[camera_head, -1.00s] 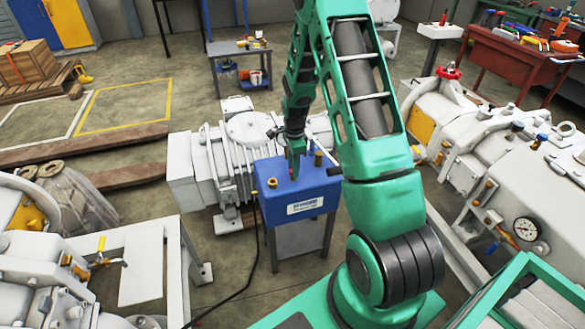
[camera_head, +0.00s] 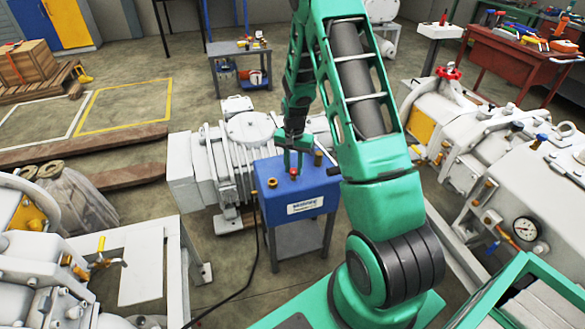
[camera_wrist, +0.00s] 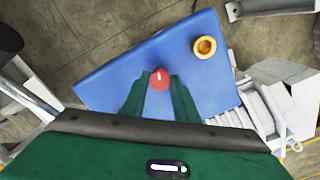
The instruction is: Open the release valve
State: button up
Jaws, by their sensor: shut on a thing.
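The release valve is a red knob (camera_wrist: 161,78) on the top of a blue box (camera_wrist: 100,85). In the head view the red knob (camera_head: 293,172) shows on the blue box (camera_head: 325,190) just below my gripper. My gripper (camera_head: 293,168) points down over the box top. In the wrist view my gripper's green fingers (camera_wrist: 160,88) are on both sides of the knob and closed on it. A white line shows on the knob's face. The lower part of the knob is hidden.
A white pump (camera_head: 240,140) stands behind the box. A black cable (camera_head: 245,270) runs along the floor.

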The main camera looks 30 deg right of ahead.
aim_at(293, 170)
jog(key=shift+w+r+n, duration=0.1)
jog(key=shift+w+n, duration=0.05)
jog(key=shift+n, duration=0.8)
jog(key=shift+w+n, duration=0.1)
jog(key=shift+n, duration=0.85)
jog(key=o, duration=1.1)
jog(key=shift+c, duration=0.2)
jog(key=shift+s, duration=0.1)
notch_tip(293, 170, up, 11)
jog(key=shift+f, duration=0.2)
